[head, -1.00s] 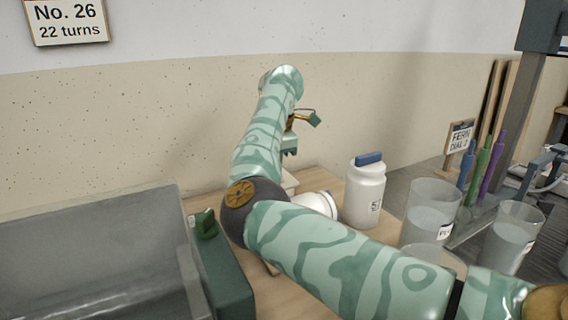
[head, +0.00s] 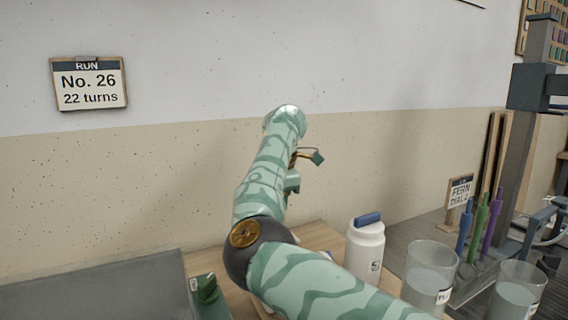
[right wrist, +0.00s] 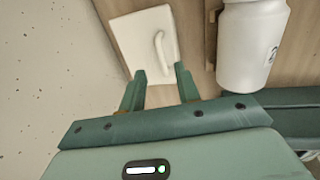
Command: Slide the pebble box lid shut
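A cream, flat-topped box or lid (right wrist: 130,35) with a raised white bar handle (right wrist: 160,48) lies on the wooden bench in the right wrist view. It looks like the pebble box lid; no pebbles or opening show. My right gripper (right wrist: 160,75) is open and empty, its two fingers apart, pointing at the near edge of the lid with the handle ahead of them. I cannot tell the height between them. In the head view my right arm covers most of that spot. My left gripper is in neither view.
A white jar with a blue cap (head: 366,248) stands right of my arm and also beside the lid in the right wrist view (right wrist: 250,45). Clear beakers (head: 430,275) stand further right. A grey basin (head: 95,285) is at lower left; the speckled wall (head: 170,190) is behind.

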